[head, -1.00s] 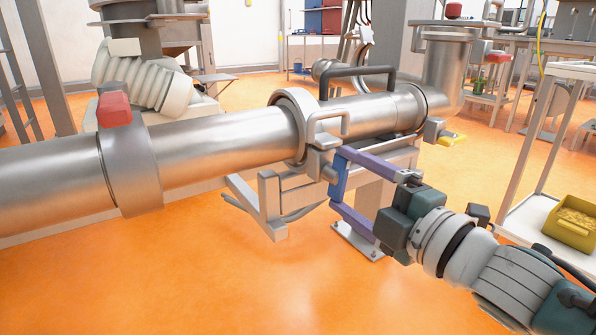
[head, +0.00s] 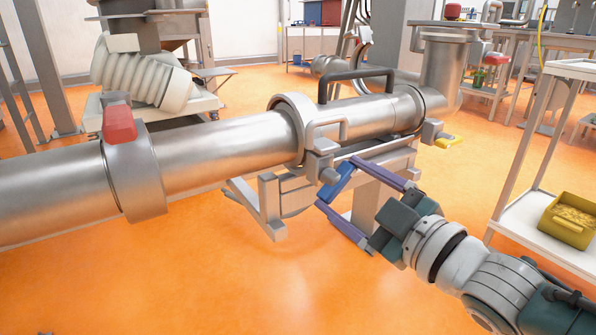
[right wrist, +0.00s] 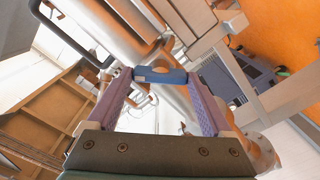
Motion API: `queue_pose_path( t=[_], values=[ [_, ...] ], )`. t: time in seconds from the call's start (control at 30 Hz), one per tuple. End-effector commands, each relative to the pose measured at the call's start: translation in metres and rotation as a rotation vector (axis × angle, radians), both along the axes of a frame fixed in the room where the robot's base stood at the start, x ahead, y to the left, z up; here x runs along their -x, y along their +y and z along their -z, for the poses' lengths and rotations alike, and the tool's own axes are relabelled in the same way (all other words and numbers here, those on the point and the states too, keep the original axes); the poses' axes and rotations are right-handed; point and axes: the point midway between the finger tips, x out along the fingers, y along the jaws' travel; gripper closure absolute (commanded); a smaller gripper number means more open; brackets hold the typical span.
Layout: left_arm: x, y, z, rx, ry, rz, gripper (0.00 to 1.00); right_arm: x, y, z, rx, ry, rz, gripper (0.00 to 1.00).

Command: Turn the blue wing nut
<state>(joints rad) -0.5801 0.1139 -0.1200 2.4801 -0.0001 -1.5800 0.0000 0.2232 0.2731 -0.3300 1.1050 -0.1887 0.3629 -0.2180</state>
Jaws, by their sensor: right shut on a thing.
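The blue wing nut (head: 338,183) is on the front of the clamp ring (head: 292,118) around the large steel pipe. It sits diagonally, upper end to the right, lower end to the left. My right gripper (head: 336,182) reaches in from the lower right, and its two purple fingers are shut on the two ends of the wing nut. In the right wrist view the blue wing nut (right wrist: 160,75) spans between the purple fingertips. My left gripper is not in view.
A bracket stand (head: 270,207) supports the pipe under the clamp. A second clamp with a red handle (head: 119,123) is on the left of the pipe. A white cart (head: 525,212) with a yellow bin (head: 568,222) stands at the right. The orange floor in front is clear.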

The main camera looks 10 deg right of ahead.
Motion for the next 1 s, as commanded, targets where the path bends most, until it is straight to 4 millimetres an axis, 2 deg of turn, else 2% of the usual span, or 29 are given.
queue_pose_path(
  t=[0.53, 0.57, 0.7, 1.0],
  values=[
    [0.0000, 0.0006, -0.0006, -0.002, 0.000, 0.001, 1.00, 0.0001, 0.0003, -0.0001, -0.023, 0.008, -0.001, 0.71],
    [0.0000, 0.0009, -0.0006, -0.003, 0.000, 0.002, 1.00, 0.0001, 0.0003, 0.0000, -0.023, 0.008, -0.001, 0.13],
    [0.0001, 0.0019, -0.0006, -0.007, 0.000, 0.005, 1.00, 0.0001, 0.0003, 0.0000, -0.022, 0.008, -0.001, 0.00],
    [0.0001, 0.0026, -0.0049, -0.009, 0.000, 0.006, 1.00, 0.0060, -0.0022, -0.0006, -0.022, 0.011, 0.000, 0.00]
  ],
)
